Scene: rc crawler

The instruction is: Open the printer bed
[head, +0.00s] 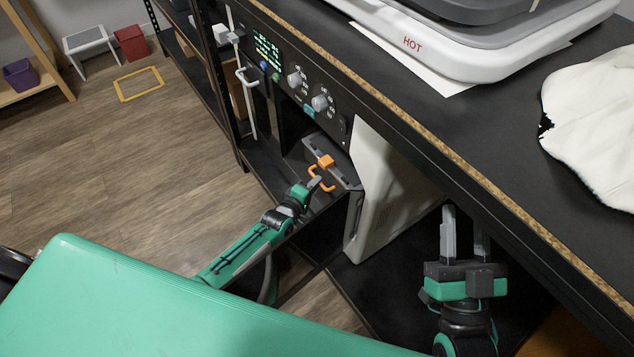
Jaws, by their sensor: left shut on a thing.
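Under the black bench is an open dark bay, which I take to be the printer. A grey bar (341,172) lies in it, carrying an orange block with a hook-shaped orange handle (324,163). My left gripper (316,184) reaches in from the lower left and is shut on the orange handle; its fingertips are small and partly hidden. A pale panel (385,205) stands just right of the bar. My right gripper (466,230) points up at the lower right, its two grey fingers apart with nothing between them.
The bench top (480,125) overhangs the bay, with a control panel (290,75) on its front. A white and grey machine marked HOT (480,55) and a white cloth (595,125) lie on top. The wooden floor (130,190) at left is mostly clear.

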